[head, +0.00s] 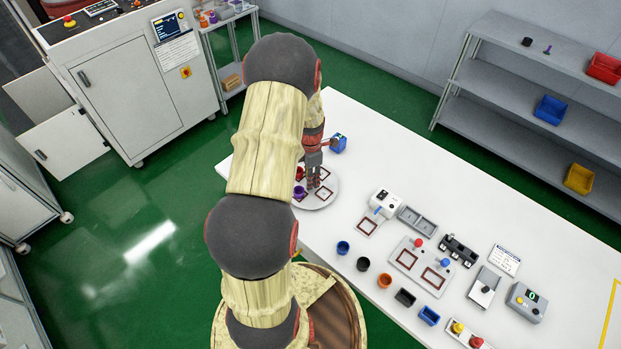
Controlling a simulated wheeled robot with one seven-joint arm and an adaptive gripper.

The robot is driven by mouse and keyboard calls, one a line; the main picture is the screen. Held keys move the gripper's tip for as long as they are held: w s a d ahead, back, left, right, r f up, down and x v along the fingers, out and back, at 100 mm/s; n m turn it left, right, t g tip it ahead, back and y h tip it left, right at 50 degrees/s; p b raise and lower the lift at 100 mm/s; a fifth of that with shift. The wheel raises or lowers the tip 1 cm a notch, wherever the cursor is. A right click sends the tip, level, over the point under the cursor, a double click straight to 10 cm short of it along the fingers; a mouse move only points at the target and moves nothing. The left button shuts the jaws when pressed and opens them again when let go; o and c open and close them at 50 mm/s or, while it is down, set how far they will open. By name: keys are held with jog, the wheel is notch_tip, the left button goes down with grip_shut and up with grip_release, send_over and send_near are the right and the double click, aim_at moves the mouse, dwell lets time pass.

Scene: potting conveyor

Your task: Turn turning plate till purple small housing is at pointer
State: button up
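The white round turning plate (312,204) lies on the white table, partly hidden by my arm and gripper. The purple small housing (299,192) sits on the left part of the plate. A red housing (299,173) is beyond it on the plate, partly covered by my arm. A red-outlined square (324,193) on the plate's right part looks empty. My gripper (314,184) points down over the middle of the plate, right of the purple housing. Its fingers look close together, but their gap and any contact are too small to tell. I cannot make out the pointer.
A blue object (338,143) stands just beyond the plate. Several small cups, including a blue one (343,247) and an orange one (384,280), line the table's near edge. A white device (384,203) and a fixture board (420,264) stand to the right.

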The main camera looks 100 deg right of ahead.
notch_tip(320, 180, up, 12)
dwell(0.5)
jog(key=shift+f, duration=0.1)
dwell(0.4)
